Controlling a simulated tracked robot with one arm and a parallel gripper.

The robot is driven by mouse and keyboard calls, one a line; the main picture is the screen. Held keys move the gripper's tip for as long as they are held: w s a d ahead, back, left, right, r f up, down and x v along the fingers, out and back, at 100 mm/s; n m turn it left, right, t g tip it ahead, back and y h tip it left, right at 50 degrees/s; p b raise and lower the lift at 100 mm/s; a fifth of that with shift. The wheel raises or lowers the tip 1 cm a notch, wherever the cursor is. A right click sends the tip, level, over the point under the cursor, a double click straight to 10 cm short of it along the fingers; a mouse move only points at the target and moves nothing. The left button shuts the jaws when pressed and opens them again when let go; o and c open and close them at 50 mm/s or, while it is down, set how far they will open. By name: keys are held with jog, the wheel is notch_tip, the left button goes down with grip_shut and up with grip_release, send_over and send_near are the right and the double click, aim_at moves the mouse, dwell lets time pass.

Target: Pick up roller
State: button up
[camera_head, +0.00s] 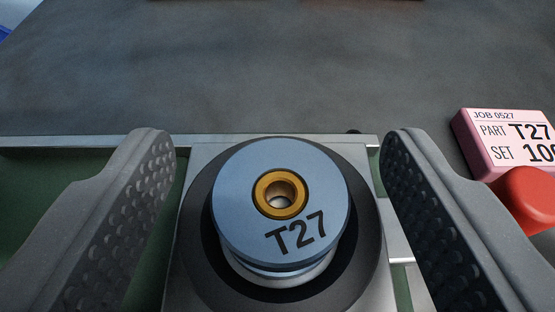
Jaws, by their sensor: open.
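The roller (240,220) is a blue-grey metal wheel with a brass-coloured ring and a hole in its middle, marked T27. It sits upright on a dark round base on a metal plate, at the lower middle of the view. My gripper (280,180) is open, with one dark studded finger on each side of the roller. A gap shows between each finger and the roller, so neither appears to touch it. The lower side of the roller is mostly hidden under its top face.
A pink block (480,145) with a label reading JOB 0527, PART T27 lies at the right. A red rounded object (530,198) is just in front of it. A metal rail (90,141) edges a green surface. The grey bench top (260,70) behind is largely clear.

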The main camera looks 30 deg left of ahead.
jog(key=shift+x, duration=1.35)
jog(key=c, duration=1.2)
